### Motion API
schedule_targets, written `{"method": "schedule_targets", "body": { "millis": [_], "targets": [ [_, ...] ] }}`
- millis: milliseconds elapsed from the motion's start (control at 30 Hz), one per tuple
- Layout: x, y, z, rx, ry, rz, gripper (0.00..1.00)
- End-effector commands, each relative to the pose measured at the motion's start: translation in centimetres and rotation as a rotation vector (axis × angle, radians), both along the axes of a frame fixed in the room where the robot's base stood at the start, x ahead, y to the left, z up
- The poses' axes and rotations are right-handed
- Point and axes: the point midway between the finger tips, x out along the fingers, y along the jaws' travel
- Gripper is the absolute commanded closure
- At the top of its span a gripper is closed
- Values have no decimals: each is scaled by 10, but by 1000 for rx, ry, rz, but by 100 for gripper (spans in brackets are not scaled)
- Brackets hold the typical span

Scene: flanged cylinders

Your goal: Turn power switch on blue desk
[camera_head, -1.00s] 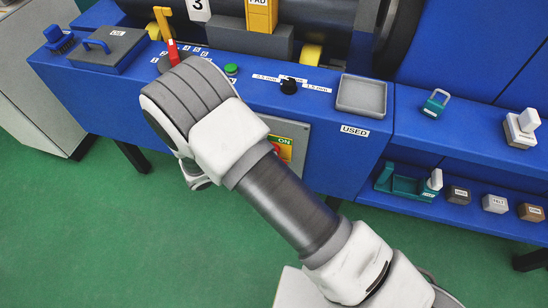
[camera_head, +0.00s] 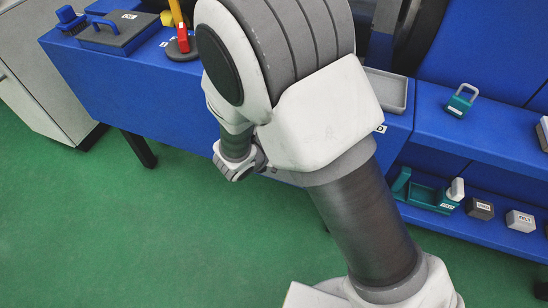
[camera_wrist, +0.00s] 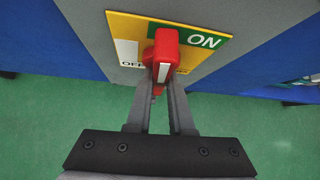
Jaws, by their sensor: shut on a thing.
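The power switch shows in the wrist view as a red handle (camera_wrist: 165,45) with a white stripe. It sits on a yellow plate (camera_wrist: 126,24) with a green ON field at right and a partly covered OFF label at left. The stripe runs roughly up and down in the picture, between the two labels. My gripper (camera_wrist: 162,82) is shut on the red handle, one finger on each side. The plate is on a grey panel (camera_wrist: 84,14) on the front of the blue desk (camera_head: 110,88). In the head view my arm hides the switch and the gripper's fingers.
On the desk are a grey lidded box (camera_head: 118,36), a red lever (camera_head: 183,44) and a grey tray (camera_head: 387,90). A teal padlock (camera_head: 459,103) is on the right shelf, with a teal holder (camera_head: 425,196) and small blocks below. Green floor (camera_head: 120,240) in front is clear.

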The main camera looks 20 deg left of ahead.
Motion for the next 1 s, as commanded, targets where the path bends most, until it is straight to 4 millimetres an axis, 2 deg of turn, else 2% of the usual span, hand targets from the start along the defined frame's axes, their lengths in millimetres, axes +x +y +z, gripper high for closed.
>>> {"method": "schedule_targets", "body": {
  "millis": [33,300,933,967,1000],
  "targets": [
    [0,0,-5,25,-2,1,100],
    [0,0,-2,112,-2,0,100],
    [1,0,1,142,-2,-1,100],
    [1,0,1,142,-2,-1,76],
    [1,0,1,142,-2,-1,69]
  ]
}}
